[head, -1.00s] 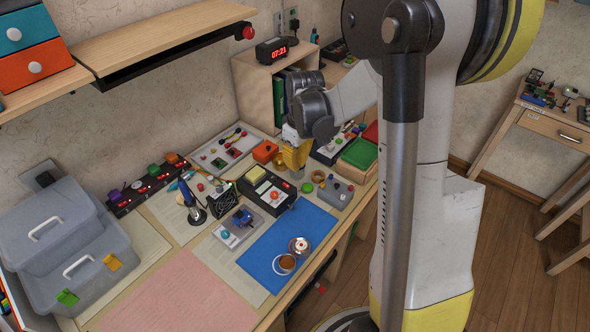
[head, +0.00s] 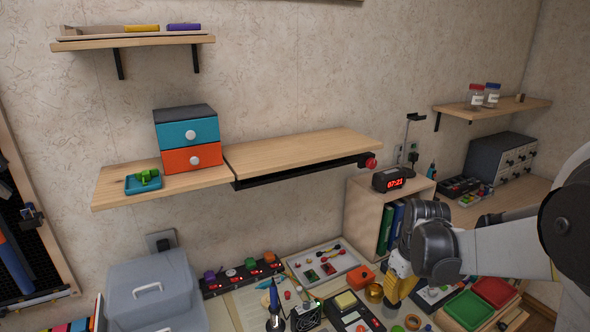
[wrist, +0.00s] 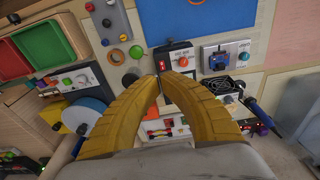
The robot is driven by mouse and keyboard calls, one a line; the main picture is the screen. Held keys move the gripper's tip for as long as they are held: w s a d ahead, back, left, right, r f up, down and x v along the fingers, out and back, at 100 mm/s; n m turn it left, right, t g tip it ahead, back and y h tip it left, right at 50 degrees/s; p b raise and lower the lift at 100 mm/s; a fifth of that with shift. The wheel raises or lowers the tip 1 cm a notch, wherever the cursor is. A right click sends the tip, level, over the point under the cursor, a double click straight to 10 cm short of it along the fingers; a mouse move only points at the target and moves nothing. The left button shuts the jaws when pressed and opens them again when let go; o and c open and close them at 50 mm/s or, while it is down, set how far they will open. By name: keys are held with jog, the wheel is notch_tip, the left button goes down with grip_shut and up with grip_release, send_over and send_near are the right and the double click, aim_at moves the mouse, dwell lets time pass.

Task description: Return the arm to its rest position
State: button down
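My gripper (head: 393,303) hangs over the workbench at the lower right of the head view, its yellow fingers pointing down. The dark grey wrist and white arm reach in from the right edge. In the wrist view the two curved yellow fingers of the gripper (wrist: 163,77) come together at their tips, with nothing held between them.
A wooden cubby (head: 361,215) with a red-digit clock (head: 393,179) stands behind the gripper. Green (head: 469,309) and red (head: 494,291) trays lie to its right. A wall shelf (head: 300,152) with drawers (head: 189,139) is at upper left. A grey toolbox (head: 150,290) stands at lower left.

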jog(key=s+a+r+m+t, duration=0.2)
jog(key=s+a+r, duration=0.3)
jog(key=s, duration=0.3)
jog(key=s+a+r+m+t, duration=0.2)
jog(key=s+a+r+t, duration=0.1)
jog(key=s+a+r, duration=0.3)
jog(key=shift+s+t, duration=0.4)
jog(key=shift+s, duration=0.6)
